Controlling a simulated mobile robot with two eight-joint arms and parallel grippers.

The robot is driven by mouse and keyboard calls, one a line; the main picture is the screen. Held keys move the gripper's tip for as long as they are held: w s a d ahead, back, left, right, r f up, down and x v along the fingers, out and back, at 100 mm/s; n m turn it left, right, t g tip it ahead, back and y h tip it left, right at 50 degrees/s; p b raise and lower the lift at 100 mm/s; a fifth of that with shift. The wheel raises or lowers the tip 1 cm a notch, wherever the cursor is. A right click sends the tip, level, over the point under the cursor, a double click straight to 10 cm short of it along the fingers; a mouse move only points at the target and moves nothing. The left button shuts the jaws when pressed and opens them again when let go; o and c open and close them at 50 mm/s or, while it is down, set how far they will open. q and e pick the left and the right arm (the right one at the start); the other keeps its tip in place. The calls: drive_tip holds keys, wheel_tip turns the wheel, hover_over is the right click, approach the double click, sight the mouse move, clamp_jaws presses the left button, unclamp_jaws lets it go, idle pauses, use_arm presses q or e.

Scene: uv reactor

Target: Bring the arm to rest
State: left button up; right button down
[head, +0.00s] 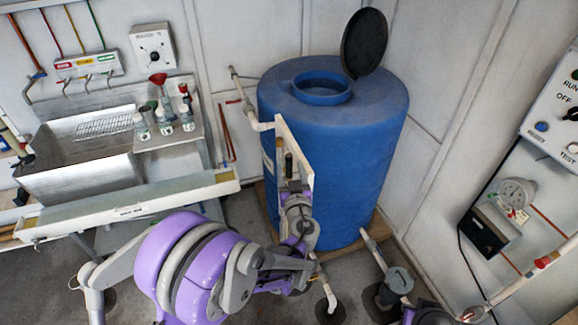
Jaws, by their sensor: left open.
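My left arm, purple and grey, comes in from the lower left and reaches toward the middle. Its gripper (290,172) is open, in front of the blue barrel (345,165) and close to a narrow white panel (296,150) beside it. I cannot tell whether the gripper touches the panel. Nothing can be made out between the fingers. A small purple part of mine shows at the bottom right edge; my right gripper is not in view.
A steel sink (75,165) with bottles (165,120) on its ledge stands at the left. The barrel's black lid (364,42) is raised. A switch box (555,105) and a gauge (516,193) are on the right wall. White pipes (328,290) run near the floor.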

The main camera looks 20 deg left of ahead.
use_arm(q)
drive_tip(key=v, duration=0.9)
drive_tip(key=s+a+f+m+g+h, duration=0.1)
drive_tip(key=s+a+f+g, duration=0.2)
drive_tip(key=s+a+g, duration=0.3)
drive_tip(key=s+a+f+m+g+h, duration=0.1)
drive_tip(key=s+a+f+g+h, duration=0.15)
drive_tip(key=s, duration=0.65)
drive_tip(key=s+d+m+g+h, duration=0.2)
drive_tip(key=s+d+h, duration=0.1)
drive_tip(key=s, duration=0.4)
drive_tip(key=shift+s+d+f+m+b, duration=0.3)
drive_tip(key=shift+s+d+f+b, duration=0.05)
drive_tip(key=shift+d+f+b, duration=0.1)
drive_tip(key=shift+a+h, duration=0.1)
drive_tip(key=shift+h, duration=0.15)
